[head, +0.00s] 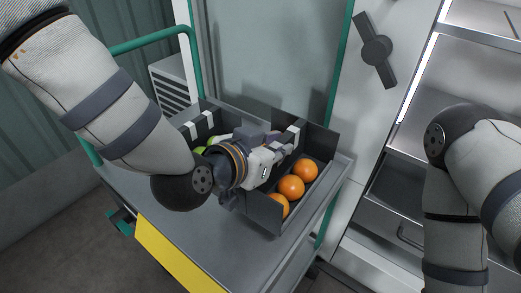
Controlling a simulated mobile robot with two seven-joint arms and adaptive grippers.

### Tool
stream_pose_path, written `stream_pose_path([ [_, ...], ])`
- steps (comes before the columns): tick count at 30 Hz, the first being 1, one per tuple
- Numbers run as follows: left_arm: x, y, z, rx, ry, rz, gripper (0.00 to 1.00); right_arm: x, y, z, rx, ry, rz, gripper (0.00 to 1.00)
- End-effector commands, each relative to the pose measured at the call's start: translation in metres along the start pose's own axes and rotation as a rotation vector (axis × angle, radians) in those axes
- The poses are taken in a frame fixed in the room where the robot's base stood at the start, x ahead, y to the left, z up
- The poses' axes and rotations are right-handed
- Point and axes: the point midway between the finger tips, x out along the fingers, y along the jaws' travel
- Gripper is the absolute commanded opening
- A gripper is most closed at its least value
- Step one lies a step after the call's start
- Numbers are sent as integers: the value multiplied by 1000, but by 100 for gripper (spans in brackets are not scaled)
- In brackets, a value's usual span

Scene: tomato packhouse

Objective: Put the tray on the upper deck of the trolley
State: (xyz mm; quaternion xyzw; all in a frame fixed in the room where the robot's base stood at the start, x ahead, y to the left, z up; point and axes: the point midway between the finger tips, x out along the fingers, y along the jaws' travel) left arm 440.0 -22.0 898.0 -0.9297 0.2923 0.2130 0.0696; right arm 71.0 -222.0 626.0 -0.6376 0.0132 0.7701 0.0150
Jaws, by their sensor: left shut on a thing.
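The tray (263,212) is dark grey, with orange round fruit (291,187) in its right part and green fruit (211,142) in its left part. It is over the upper deck (185,212) of the grey trolley with green rails. I cannot tell whether its underside touches the deck. My left gripper (286,146) is over the middle of the tray and shut on it; the fingertips and the gripped part are largely hidden by the hand. My right arm shows at the right, but its gripper is out of view.
A yellow panel (170,255) is on the trolley's near side. A green rail (160,40) rises at the trolley's left end. A white door with a dark handle (376,50) stands behind. Metal shelving (455,70) is at the right. Bare deck lies in front of the tray.

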Motion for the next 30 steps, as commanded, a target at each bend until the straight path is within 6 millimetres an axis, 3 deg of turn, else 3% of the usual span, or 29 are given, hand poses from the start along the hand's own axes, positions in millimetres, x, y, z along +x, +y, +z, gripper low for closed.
stream_pose_path([
  [1, 7, -8, 14, -10, -6, 0, 0, 7, 0, 6, 0, -24, 1, 0],
  [9, 16, -30, 34, -4, 0, -2, 0, 14, 0, 10, 0, -47, 2, 0],
  [13, 27, -27, 58, -4, -2, 1, 0, 22, 1, 16, 0, -70, 3, 0],
  [24, 28, -27, 59, 2, 6, -1, 0, 22, 1, 15, 0, -68, 3, 0],
  [25, 28, -27, 60, 1, 3, -1, 23, 21, 1, 15, 0, -68, 3, 0],
  [27, 28, -27, 59, 1, 4, -1, 36, 21, 1, 15, 0, -68, 3, 0],
  [30, 28, -27, 59, 1, 4, -1, 36, 21, 1, 15, 0, -67, 3, 0],
])
